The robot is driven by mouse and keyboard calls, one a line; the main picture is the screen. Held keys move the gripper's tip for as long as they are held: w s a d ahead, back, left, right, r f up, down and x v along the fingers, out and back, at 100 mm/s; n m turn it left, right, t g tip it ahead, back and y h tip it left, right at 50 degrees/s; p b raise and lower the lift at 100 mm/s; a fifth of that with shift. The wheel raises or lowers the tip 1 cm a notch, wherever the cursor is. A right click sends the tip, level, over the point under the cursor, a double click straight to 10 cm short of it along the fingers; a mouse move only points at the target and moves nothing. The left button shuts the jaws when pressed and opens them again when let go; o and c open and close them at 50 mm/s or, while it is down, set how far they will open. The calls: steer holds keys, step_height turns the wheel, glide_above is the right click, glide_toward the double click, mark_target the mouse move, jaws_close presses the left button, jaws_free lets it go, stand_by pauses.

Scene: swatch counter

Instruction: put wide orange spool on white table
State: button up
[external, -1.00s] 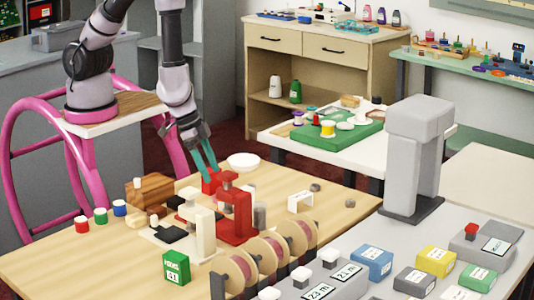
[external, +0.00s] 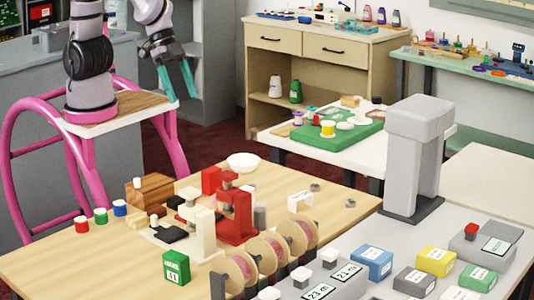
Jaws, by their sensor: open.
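My gripper (external: 178,93), with two teal fingers, is open and empty. It hangs in the air beyond the back left of the wooden table, near the pink frame. The white table (external: 270,138) stands at the middle back and bears a green board with small items. I cannot make out a spool that is clearly orange. A yellow spool (external: 328,128) stands on the green board. A red spool (external: 82,224), a green spool (external: 101,216) and a blue spool (external: 119,208) stand at the wooden table's left edge.
The wooden table (external: 345,207) holds a red box (external: 211,180), a red press (external: 236,222), a white bowl (external: 243,161), a wooden block (external: 153,190) and large reels (external: 233,278). A grey column (external: 415,150) stands at right. The white table's front left edge looks clear.

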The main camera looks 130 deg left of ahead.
steer(key=s+r+m, duration=0.2)
steer(key=s+r, duration=0.5)
steer(key=r, duration=0.3)
steer(key=shift+s+d+r+m+t, duration=0.2)
steer(key=shift+r+m+t, duration=0.1)
steer(key=shift+m, duration=0.1)
steer(key=shift+o, duration=0.6)
steer(key=s+a+r+m+y, duration=0.1)
steer(key=s+a+r+y, duration=0.1)
steer(key=s+r, duration=0.4)
steer(key=s+a, duration=0.1)
steer(key=s, duration=0.2)
steer(key=shift+s+r+m+t, duration=0.25)
steer(key=shift+s+m+t, duration=0.05)
steer(key=shift+m+t, duration=0.1)
